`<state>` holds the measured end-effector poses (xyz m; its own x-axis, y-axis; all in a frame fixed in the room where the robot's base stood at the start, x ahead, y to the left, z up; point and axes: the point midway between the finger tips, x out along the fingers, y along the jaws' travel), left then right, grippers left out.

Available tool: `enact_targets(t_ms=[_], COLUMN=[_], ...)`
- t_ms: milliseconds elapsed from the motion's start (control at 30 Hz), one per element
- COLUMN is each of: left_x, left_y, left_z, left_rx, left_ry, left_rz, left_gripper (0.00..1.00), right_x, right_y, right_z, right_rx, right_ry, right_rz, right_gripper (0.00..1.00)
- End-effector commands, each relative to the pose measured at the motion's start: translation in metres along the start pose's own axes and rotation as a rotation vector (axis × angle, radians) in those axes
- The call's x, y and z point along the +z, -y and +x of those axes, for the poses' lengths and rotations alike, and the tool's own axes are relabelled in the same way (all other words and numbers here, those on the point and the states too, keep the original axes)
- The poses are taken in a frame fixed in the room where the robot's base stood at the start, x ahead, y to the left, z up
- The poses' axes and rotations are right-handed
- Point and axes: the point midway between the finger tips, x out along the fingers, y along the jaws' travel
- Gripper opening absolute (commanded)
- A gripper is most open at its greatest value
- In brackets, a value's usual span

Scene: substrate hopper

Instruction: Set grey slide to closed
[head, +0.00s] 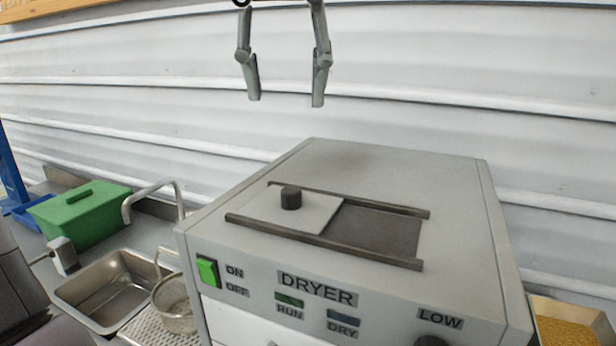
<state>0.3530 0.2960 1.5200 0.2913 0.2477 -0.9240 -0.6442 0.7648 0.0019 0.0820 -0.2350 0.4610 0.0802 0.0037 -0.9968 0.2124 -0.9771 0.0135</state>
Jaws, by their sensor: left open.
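The grey slide (313,211) is a light grey plate with a dark round knob (291,197) on the top of the dryer (452,180). It sits between two dark rails at their left part. A dark grey area (375,231) shows between the rails to the right of the plate. My left gripper (286,101) is open and empty, above the dryer's back edge in the picture, apart from the slide and knob. My right gripper is not in view.
The dryer's front has a green switch (208,271) and labels. A sink (108,290), a sieve (174,302) and a green lidded box (80,214) stand to the left. A tray of yellow grains (566,333) is at the lower right. A ribbed white wall is behind.

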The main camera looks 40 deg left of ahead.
Motion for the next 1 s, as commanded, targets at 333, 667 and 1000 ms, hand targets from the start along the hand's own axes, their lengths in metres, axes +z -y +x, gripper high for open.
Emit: enact_targets(t_ms=[333, 667, 1000], left_x=[-0.001, 0.0, 0.0], left_y=[-0.001, -0.001, 0.0], left_z=[0.058, 0.128, 0.169], left_rx=[-0.001, 0.0, -0.001], left_ry=[-0.006, -0.006, -0.002], left_rz=[0.003, 0.001, -0.001], left_gripper=[0.46, 0.46, 0.46], right_x=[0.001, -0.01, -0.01], right_y=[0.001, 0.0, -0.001], right_z=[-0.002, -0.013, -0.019], right_rx=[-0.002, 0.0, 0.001], right_ry=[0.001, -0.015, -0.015], right_rz=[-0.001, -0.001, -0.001], right_gripper=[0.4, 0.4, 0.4])
